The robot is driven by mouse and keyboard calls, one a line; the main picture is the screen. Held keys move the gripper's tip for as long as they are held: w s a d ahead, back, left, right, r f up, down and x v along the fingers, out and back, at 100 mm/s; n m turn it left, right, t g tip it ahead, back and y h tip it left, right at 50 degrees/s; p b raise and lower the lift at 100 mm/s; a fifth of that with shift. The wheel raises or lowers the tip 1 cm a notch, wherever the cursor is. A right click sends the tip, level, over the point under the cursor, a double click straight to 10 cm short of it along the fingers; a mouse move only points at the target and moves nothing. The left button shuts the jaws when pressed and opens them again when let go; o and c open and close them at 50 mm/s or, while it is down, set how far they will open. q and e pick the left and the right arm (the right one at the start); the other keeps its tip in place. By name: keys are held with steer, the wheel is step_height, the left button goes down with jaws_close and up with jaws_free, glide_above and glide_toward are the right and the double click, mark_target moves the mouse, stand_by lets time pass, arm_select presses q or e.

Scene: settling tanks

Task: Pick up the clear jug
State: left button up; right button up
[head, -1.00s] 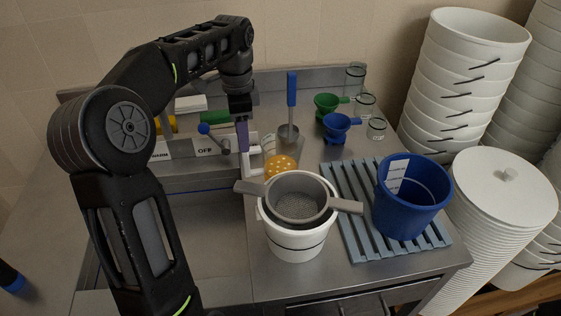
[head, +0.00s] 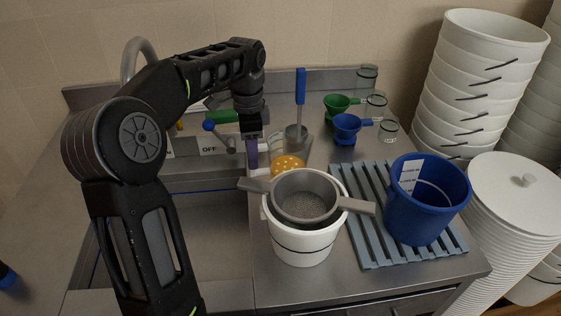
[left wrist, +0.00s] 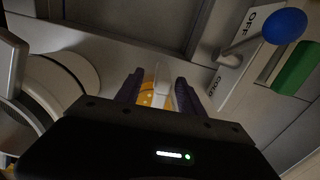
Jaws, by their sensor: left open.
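The clear jug (head: 277,141) stands at the back of the steel counter, left of a ladle. It is faint and partly hidden behind a yellow dotted round piece (head: 288,163) and my gripper. My left gripper (head: 252,165), with purple fingers, is open and points down at the jug's left side, by a pale upright piece that looks like its handle. In the left wrist view, the open fingers (left wrist: 158,92) stand either side of this pale piece, with the yellow piece behind. Contact cannot be told. My right gripper is not in view.
A white bucket (head: 300,243) with a grey sieve (head: 304,196) on top stands in front. A blue bucket (head: 428,205) stands on a slatted rack (head: 360,222) at right. The ladle (head: 300,90), blue funnel (head: 346,127) and green funnel (head: 337,106) are behind.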

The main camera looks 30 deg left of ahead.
arm_select(q)
steer(key=shift+f, duration=0.45)
steer(key=f+p, duration=0.1)
steer(key=f, duration=0.4)
steer(key=shift+w+f, duration=0.1)
steer(key=shift+w, duration=0.1)
steer(key=shift+c, duration=0.5)
jaws_close()
stand_by(0.4)
